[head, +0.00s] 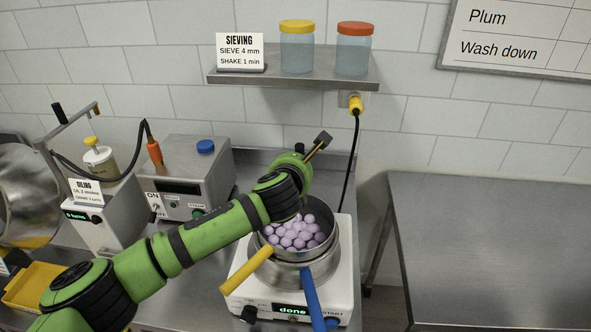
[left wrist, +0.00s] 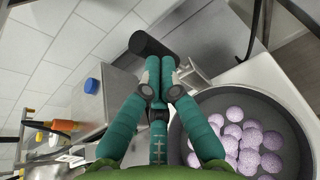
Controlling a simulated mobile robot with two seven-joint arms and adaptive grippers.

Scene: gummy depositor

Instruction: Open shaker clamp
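The shaker (head: 341,284) is a white machine with "done" on its display. A metal sieve (head: 333,222) of purple balls sits on it; the sieve also shows in the left wrist view (left wrist: 287,112). The clamp lever (head: 322,140) rises behind the sieve, with a dark end; that black end shows in the left wrist view (left wrist: 150,44). My left gripper (head: 303,168) reaches over the sieve's back edge to the lever. Its fingertips (left wrist: 164,72) are together just before the black end; contact cannot be told. My right gripper is out of view.
A yellow handle (head: 246,270) and a blue handle (head: 311,299) stick out in front. A grey box with a blue knob (head: 205,146) stands left of the shaker. A shelf (head: 292,80) with jars hangs above. An empty metal table (head: 490,240) is at right.

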